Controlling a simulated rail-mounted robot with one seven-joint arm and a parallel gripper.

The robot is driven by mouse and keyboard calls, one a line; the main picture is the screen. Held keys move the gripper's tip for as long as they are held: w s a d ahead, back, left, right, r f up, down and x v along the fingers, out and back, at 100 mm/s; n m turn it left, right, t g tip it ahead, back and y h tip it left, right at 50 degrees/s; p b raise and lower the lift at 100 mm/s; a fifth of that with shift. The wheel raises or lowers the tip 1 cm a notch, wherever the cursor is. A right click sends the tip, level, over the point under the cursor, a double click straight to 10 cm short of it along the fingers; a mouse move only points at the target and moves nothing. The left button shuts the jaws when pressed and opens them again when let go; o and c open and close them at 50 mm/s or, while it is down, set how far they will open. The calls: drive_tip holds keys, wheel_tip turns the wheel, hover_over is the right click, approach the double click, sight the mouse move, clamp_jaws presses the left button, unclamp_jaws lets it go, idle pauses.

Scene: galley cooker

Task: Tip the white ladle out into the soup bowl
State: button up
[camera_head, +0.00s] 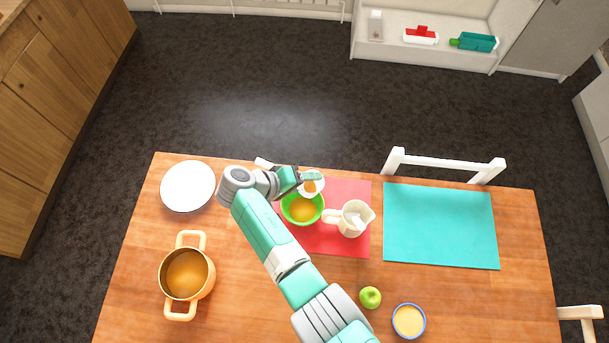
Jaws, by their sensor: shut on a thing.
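The white ladle (316,190) is at my gripper (304,178), at the far edge of the green soup bowl (288,218). My gripper is shut on the ladle; its handle is mostly hidden by the gripper. Something orange-brown shows in the ladle's cup. The bowl stands on a red mat (345,243) and holds orange-yellow soup. The ladle's cup overlaps the bowl's far rim in this view; I cannot tell its height or exact tilt.
A cream jug (352,219) stands close to the bowl's right. An orange pot (187,274) with soup, a white plate (188,187), a green apple (370,297) and a blue-rimmed bowl (409,321) are on the table. The teal mat (440,225) is bare.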

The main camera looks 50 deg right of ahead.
drive_tip(key=shift+a+f+h+b, duration=0.1)
drive_tip(key=shift+a+h+b, duration=0.1)
drive_tip(key=shift+h+b, duration=0.4)
idle(0.5)
drive_tip(key=shift+f+m+h+b, duration=0.2)
drive_tip(key=shift+m+h+b, duration=0.1)
drive_tip(key=shift+b, duration=0.25)
drive_tip(key=shift+a+r, duration=0.1)
drive_tip(key=shift+a+f+m+g+h+b, duration=0.25)
drive_tip(key=shift+h+b, duration=0.5)
drive_tip(key=shift+b, duration=0.5)
drive_tip(key=shift+a+f+m+g+h+b, duration=0.15)
drive_tip(key=shift+a+f+h+b, duration=0.1)
drive_tip(key=shift+h+b, duration=0.75)
idle(0.9)
drive_tip(key=shift+d+r+y, duration=0.1)
drive_tip(key=shift+r+y, duration=0.05)
drive_tip(key=shift+y, duration=0.1)
